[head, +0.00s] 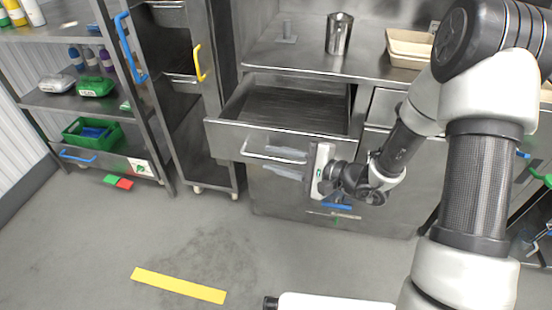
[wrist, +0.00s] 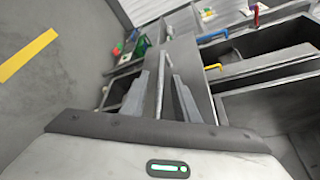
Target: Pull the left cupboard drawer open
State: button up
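The left cupboard drawer (head: 228,134) is pulled well out of the steel cabinet and its inside looks empty. Its bar handle (head: 250,154) runs across the front and also shows in the wrist view (wrist: 160,88). My gripper (head: 277,160) is at the drawer front, near the right part of the handle. In the wrist view, my gripper (wrist: 161,98) has its two grey fingers apart, one on each side of the handle, with gaps between. The fingers do not look closed on the bar.
A steel canister (head: 339,34) and a beige tray (head: 408,48) stand on the counter above. A shelf rack (head: 70,101) with green bins is at left, beside a tall cabinet with a yellow handle (head: 199,63). The floor in front is clear, with a yellow strip (head: 178,285).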

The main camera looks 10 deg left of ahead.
jog(key=p+v, duration=0.2)
jog(key=v, duration=1.5)
jog(key=shift+d+p, duration=0.25)
jog(key=shift+p, duration=0.1)
jog(key=s+a+r+n+g+h, duration=0.35)
jog(key=s+r+n+g, duration=0.25)
jog(key=s, duration=0.2)
jog(key=s+d+r+n+h, duration=0.4)
jog(key=s+h, duration=0.2)
jog(key=d+r+t+h+p, duration=0.2)
jog(key=r+p, duration=0.9)
jog(key=r, duration=0.4)
jog(key=d+r+n+t+h+p, duration=0.1)
jog(key=d+r+t+h+p, duration=0.1)
jog(key=r+p, duration=1)
notch_tip(320, 180, up, 4)
jog(key=shift+w+d+r+t+h, duration=0.15)
jog(key=shift+d+t+h, duration=0.2)
jog(key=shift+d+t, duration=0.35)
